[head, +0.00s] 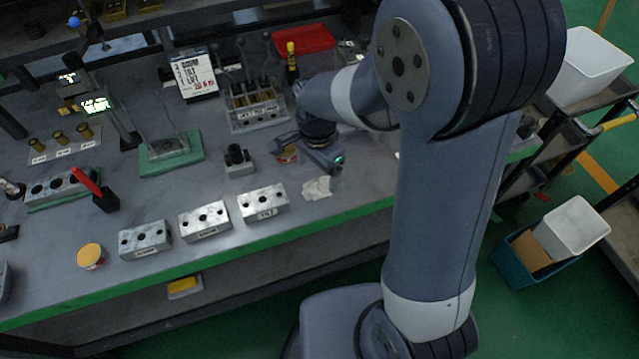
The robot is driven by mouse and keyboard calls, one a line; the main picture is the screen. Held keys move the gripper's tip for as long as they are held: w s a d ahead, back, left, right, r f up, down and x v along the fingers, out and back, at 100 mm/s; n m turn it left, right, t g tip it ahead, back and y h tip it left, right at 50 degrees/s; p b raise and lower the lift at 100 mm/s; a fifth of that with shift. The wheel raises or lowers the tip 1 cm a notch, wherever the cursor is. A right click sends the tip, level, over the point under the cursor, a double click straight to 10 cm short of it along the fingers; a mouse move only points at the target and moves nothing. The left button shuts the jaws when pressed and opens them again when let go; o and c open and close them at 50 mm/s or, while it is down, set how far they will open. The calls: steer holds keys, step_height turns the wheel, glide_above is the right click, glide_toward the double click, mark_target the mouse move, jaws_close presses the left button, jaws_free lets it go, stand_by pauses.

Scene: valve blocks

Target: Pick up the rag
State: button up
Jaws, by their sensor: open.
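The rag (315,189) is a small, pale, crumpled cloth on the grey workbench, right of the row of metal valve blocks. My gripper (306,166) is open and empty just behind the rag in the head view. One finger points left, over a small round tin (287,156); the other comes down close to the rag's upper right edge. I cannot tell whether that finger touches the rag. Part of the rag's right edge may be hidden by it.
Several valve blocks (204,220) line the bench front, the nearest one (263,202) just left of the rag. A dark fitting on a small block (239,160) stands left of my gripper. A rack of brass parts (257,112) stands behind. Bench surface in front of the rag is clear.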

mark_target(320, 181)
steer(key=f, duration=0.5)
steer(key=shift+d+f, duration=0.1)
steer(key=shift+d, duration=0.1)
steer(key=c, duration=1)
